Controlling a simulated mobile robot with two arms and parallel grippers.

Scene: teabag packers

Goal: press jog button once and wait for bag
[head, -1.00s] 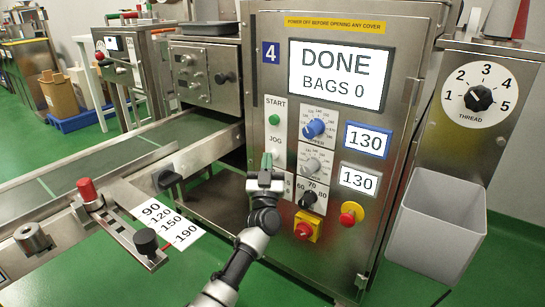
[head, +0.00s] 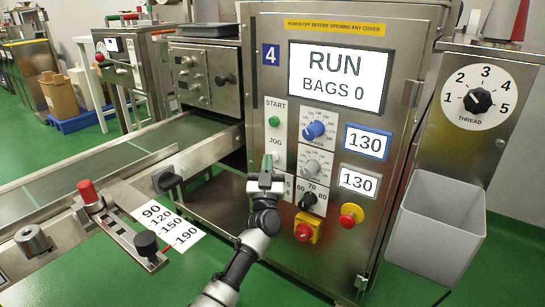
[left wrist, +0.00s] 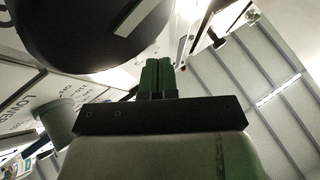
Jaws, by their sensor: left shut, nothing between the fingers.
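The packing machine (head: 262,25) stands ahead with its screen (head: 337,77) reading RUN, BAGS 0. A green START button (head: 274,121) is on a pale strip, with the JOG label (head: 275,142) below it. My left gripper (head: 267,160) is shut and empty, its green fingertips just under the JOG label. The jog button is hidden behind the fingers, so I cannot tell whether they touch it. In the left wrist view the closed green fingers (left wrist: 157,76) point at the panel, near a large dark round part (left wrist: 95,35). No bag shows. My right gripper is not in view.
Right of the fingers are a blue knob (head: 314,130), a grey knob (head: 312,167), a black knob (head: 308,201) and a red-yellow switch (head: 305,230). A grey bin (head: 436,235) hangs at the right. A conveyor (head: 150,146) runs off left.

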